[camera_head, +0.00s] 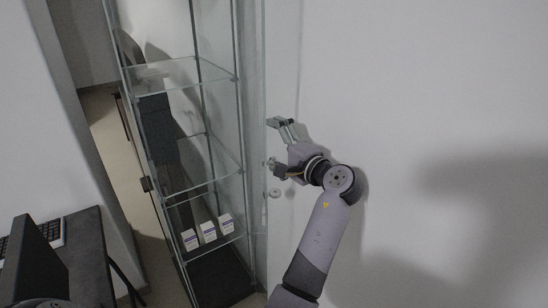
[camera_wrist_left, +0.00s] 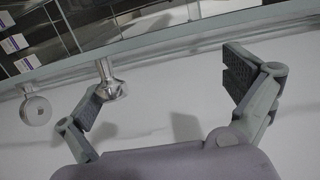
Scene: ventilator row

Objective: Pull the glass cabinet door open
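The tall glass cabinet (camera_head: 238,110) stands left of centre in the head view, with glass shelves in a dark metal frame. Its glass door (camera_head: 257,120) shows as a narrow, steeply angled pane at the right side; I cannot tell how far it is open. A small metal knob (camera_wrist_left: 112,82) is on the glass edge in the wrist view. My left gripper (camera_head: 272,144) is open and empty to the right of the pane. In the wrist view the knob is between the spread fingers (camera_wrist_left: 165,82), close beside the left finger. My right gripper is not in view.
White boxes (camera_head: 208,231) stand on the lower shelf. A round pale disc (camera_head: 274,193) is below the gripper; it also shows in the wrist view (camera_wrist_left: 36,110). A dark desk (camera_head: 88,250) with a keyboard is at the lower left. A plain white wall is at the right.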

